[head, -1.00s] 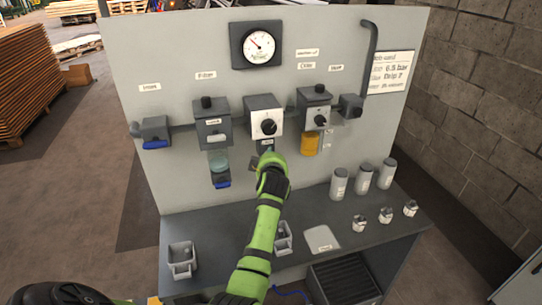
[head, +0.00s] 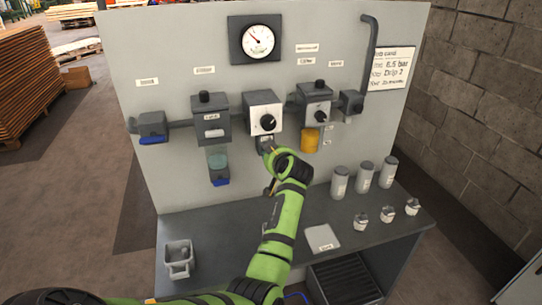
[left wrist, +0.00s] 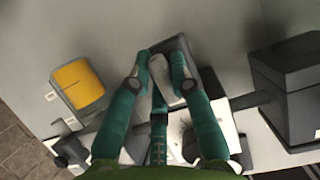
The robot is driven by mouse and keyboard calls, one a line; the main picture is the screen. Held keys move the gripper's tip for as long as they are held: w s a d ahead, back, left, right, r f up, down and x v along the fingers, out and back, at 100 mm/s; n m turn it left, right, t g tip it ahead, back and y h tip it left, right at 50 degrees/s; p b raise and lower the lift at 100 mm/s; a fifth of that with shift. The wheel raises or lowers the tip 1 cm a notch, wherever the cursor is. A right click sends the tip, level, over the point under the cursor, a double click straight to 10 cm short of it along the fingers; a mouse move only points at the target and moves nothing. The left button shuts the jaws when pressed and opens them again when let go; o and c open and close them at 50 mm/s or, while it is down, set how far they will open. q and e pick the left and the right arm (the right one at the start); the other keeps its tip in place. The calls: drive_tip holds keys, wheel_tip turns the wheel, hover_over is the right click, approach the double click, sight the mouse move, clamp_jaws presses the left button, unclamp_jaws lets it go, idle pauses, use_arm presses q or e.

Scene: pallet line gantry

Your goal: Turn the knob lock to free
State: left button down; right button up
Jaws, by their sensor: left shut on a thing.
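The regulator (head: 256,101) is a grey box on the panel with a white face and a black round knob (head: 268,122). A small dark block (head: 262,143) hangs just below it. My left gripper (head: 268,149) reaches this block from below right. In the left wrist view, the teal fingers of my left gripper (left wrist: 161,62) are shut on a pale grey piece, apparently the knob lock (left wrist: 163,80), in front of a dark block. The fingers hide part of it, so its exact setting cannot be read. My right gripper is not in view.
A filter unit (head: 211,116) stands left of the regulator. Right of it is a unit with a yellow bowl (head: 310,141), close to my wrist. A gauge (head: 256,39) is above. The bench below holds several grey canisters (head: 365,177) and a bin (head: 179,259).

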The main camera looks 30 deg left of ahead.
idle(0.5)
use_arm(q)
drive_tip(key=c, duration=1.1)
unclamp_jaws()
drive_tip(key=v, duration=0.7)
drive_tip(key=shift+d+r, duration=0.15)
drive_tip(key=shift+d, duration=0.05)
drive_tip(key=shift+s, duration=0.1)
